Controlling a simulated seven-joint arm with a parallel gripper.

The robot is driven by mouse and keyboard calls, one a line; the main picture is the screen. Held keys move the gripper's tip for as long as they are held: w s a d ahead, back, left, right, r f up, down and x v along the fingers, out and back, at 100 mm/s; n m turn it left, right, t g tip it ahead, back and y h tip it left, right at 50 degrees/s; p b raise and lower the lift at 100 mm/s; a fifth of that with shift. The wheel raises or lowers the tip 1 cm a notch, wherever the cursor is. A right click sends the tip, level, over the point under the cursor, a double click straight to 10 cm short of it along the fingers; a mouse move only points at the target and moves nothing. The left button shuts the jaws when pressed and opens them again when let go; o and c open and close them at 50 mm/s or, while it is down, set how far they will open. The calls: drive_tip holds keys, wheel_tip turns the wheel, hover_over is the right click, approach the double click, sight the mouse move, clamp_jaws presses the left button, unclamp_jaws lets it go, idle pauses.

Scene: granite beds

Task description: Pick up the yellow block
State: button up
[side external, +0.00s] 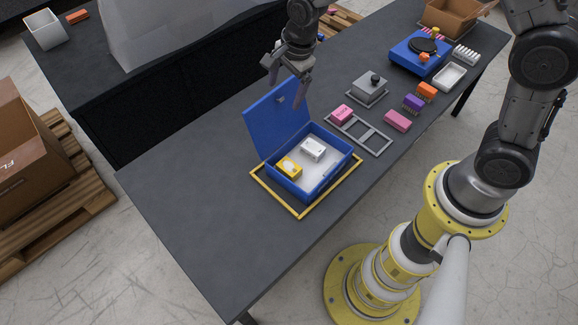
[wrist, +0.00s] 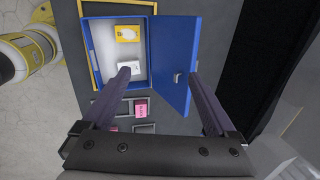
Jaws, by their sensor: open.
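The yellow block (side external: 288,167) lies in the open blue box (side external: 335,180), near its left side, next to a white block (side external: 313,149). In the wrist view the yellow block (wrist: 127,33) is near the top of the box, with the white block (wrist: 129,68) below it. The box's blue lid (side external: 273,122) stands raised on its far side. My gripper (side external: 286,88) is open and empty, above the table near the top of the lid. In the wrist view its fingers (wrist: 158,74) are spread, and one fingertip overlaps the view of the white block.
A yellow frame (side external: 300,214) surrounds the box on the dark table (side external: 180,170). To the right are a grey frame (side external: 376,143), a pink block (side external: 342,114), another pink block (side external: 398,120), and a grey lidded box (side external: 369,91). The table's left part is clear.

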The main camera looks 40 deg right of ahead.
drive_tip(key=s+a+f+g, duration=0.2)
drive_tip(key=s+f+g, duration=0.1)
drive_tip(key=f, duration=0.9)
hover_over(289, 165)
drive_tip(key=shift+n, duration=0.4)
drive_tip(key=f, duration=0.7)
drive_tip(key=shift+s+a, duration=0.15)
drive_tip(key=shift+s, duration=0.15)
drive_tip(key=shift+w+d+f, duration=0.1)
drive_tip(key=shift+f, duration=1.5)
drive_tip(key=shift+w+d+f, duration=0.1)
drive_tip(key=shift+f, duration=1.5)
drive_tip(key=c, duration=1.3)
drive_tip(key=shift+r, duration=0.1)
drive_tip(key=shift+c, duration=0.3)
drive_tip(key=shift+r, duration=0.1)
